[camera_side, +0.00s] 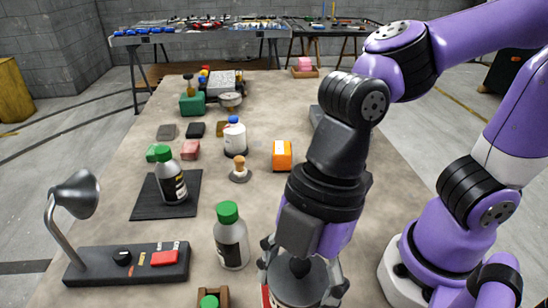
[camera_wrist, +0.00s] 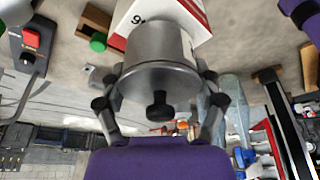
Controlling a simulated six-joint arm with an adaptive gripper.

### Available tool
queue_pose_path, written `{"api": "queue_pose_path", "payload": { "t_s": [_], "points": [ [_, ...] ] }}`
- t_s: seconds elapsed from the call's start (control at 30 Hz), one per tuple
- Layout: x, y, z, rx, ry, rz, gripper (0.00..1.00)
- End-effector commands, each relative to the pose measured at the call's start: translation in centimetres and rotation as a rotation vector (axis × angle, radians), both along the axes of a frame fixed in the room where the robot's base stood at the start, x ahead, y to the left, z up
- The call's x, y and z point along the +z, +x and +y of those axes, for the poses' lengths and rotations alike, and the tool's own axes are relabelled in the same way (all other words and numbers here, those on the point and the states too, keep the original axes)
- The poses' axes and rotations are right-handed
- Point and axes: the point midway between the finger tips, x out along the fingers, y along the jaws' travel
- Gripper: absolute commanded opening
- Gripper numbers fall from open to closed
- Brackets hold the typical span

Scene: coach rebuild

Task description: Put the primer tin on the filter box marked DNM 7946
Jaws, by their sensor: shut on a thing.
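My gripper (camera_side: 300,277) is at the bottom of the side view, pointing down, with its fingers closed around a grey metal tin (camera_side: 302,292) with a black knob on its lid. In the wrist view the tin (camera_wrist: 158,68) sits between the two fingers (camera_wrist: 160,80). A white and red box (camera_wrist: 185,14) lies directly behind the tin in the wrist view. I cannot tell whether the tin touches the box.
A green-capped bottle (camera_side: 231,238) stands just left of my gripper. A wooden block with a green knob (camera_side: 209,301) is at the lower left. A lamp (camera_side: 74,197), a switch panel (camera_side: 128,262) and an orange box (camera_side: 282,155) stand on the table.

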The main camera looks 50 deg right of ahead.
Motion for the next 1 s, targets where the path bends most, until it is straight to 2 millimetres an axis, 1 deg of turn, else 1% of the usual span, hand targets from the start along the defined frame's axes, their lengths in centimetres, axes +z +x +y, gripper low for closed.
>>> {"api": "queue_pose_path", "payload": {
  "t_s": [0.03,0.1,0.43,0.47,0.5,0.9,1.0],
  "points": [
    [-0.5,-0.02,-0.02,0.001,-0.001,0.0,0.17],
    [-0.77,0.01,-0.01,0.0,0.0,-0.002,0.17],
    [-1.04,0.02,0.0,-0.001,0.001,-0.002,0.17],
    [-1.08,0.0,-0.01,0.0,0.0,-0.001,0.85],
    [-1.06,0.01,-0.01,0.0,0.0,-0.001,1.0],
    [-1.01,0.02,-0.01,-0.001,0.0,-0.002,1.0],
    [-0.62,0.06,-0.01,-0.001,0.001,-0.004,1.0]
  ]
}}
